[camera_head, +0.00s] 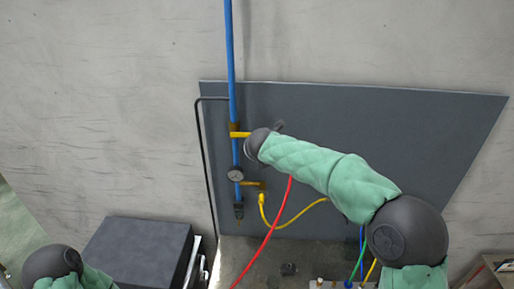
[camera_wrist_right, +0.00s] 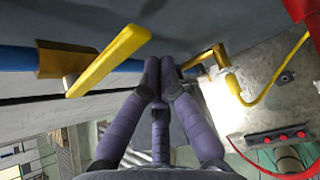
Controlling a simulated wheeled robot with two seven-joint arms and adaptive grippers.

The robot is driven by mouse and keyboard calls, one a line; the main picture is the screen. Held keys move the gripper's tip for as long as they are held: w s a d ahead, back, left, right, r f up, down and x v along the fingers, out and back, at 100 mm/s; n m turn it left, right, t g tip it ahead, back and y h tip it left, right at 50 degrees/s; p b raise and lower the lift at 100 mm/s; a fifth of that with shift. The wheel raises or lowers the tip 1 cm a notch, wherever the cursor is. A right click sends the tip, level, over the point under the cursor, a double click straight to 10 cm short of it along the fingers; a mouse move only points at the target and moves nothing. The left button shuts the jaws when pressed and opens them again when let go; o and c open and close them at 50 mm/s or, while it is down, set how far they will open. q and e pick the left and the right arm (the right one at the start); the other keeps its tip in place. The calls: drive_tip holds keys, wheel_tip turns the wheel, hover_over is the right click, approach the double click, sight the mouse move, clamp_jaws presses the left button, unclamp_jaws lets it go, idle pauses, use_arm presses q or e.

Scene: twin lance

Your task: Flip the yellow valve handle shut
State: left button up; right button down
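The yellow valve handle (camera_head: 240,134) sticks out to the right from a brass valve on the vertical blue pipe (camera_head: 231,60). In the right wrist view the handle (camera_wrist_right: 110,62) slants up and right from the brass valve body (camera_wrist_right: 58,63), left of my fingers. My right gripper (camera_wrist_right: 160,72) has its purple fingertips together, with nothing visible between them. It is beside the handle and looks apart from it. In the head view my right wrist hides part of the area by the handle's end. My left gripper is out of view; only part of my left arm shows.
A red hose (camera_head: 265,240) hangs nearby. A dark grey panel (camera_head: 400,120) stands behind. A dark box (camera_head: 135,250) is at the lower left.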

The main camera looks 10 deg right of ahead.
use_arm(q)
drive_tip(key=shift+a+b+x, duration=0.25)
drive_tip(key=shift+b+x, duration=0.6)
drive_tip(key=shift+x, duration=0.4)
use_arm(e)
drive_tip(key=a+v, duration=0.1)
drive_tip(key=v, duration=0.8)
drive_tip(key=shift+s+a+f, duration=0.25)
drive_tip(key=shift+f, duration=0.15)
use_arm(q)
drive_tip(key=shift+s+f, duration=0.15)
use_arm(e)
drive_tip(key=shift+w+f, duration=0.1)
